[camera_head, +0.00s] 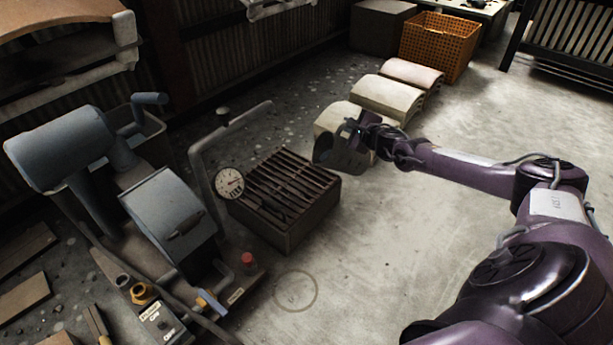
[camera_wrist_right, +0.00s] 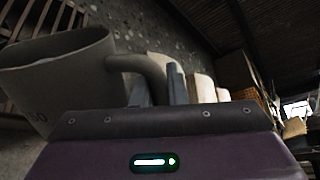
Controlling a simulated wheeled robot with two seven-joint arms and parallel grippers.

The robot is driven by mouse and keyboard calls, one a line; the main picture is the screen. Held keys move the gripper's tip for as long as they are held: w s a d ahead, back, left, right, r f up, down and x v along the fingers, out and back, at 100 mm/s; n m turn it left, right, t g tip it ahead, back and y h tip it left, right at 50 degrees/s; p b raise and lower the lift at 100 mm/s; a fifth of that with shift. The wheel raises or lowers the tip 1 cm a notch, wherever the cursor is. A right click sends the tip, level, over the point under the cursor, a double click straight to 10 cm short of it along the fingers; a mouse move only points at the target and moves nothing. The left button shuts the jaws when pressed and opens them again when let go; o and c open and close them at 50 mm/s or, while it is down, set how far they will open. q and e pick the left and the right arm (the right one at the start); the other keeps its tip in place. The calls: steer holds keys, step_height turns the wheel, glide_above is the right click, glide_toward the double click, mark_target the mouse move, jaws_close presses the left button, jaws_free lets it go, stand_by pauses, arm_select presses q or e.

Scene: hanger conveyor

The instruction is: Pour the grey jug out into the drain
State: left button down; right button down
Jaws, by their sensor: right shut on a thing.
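The grey jug (camera_head: 340,157) hangs in the air at the right gripper, just right of the far end of the drain. In the right wrist view the jug (camera_wrist_right: 55,85) is at the left, with its rim near the top and its handle toward the fingers. My right gripper (camera_head: 366,134) is shut on the jug's handle (camera_wrist_right: 145,68); its fingers (camera_wrist_right: 177,84) show beside it. The drain (camera_head: 284,195) is a slatted, box-shaped grate on the floor. My left gripper is not in view.
A bent pipe (camera_head: 205,170) with a round gauge (camera_head: 229,183) stands at the drain's left edge. A grey machine (camera_head: 170,215) fills the left. Curved pale blocks (camera_head: 388,97) lie behind the jug, with an orange crate (camera_head: 438,46) beyond. The floor right of the drain is clear.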

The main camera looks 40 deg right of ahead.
steer(key=shift+w+a+r, duration=0.1)
steer(key=shift+w, duration=0.05)
steer(key=shift+w+a+n+g+p, duration=0.15)
steer(key=shift+a+n+g+p, duration=0.15)
steer(key=shift+a+n, duration=0.1)
stand_by(0.7)
steer(key=shift+w+a+f+h, duration=0.15)
steer(key=shift+a+f+h, duration=0.05)
steer(key=shift+h, duration=0.1)
steer(key=shift+w+a+f+n, duration=0.1)
steer(key=shift+a+n, duration=0.1)
steer(key=shift+n, duration=0.2)
steer(key=shift+a, duration=0.1)
steer(key=shift+w+a+f+n+g+h, duration=0.25)
steer(key=shift+a+f+n+g+h, duration=0.05)
steer(key=shift+a+n+g, duration=0.1)
stand_by(0.7)
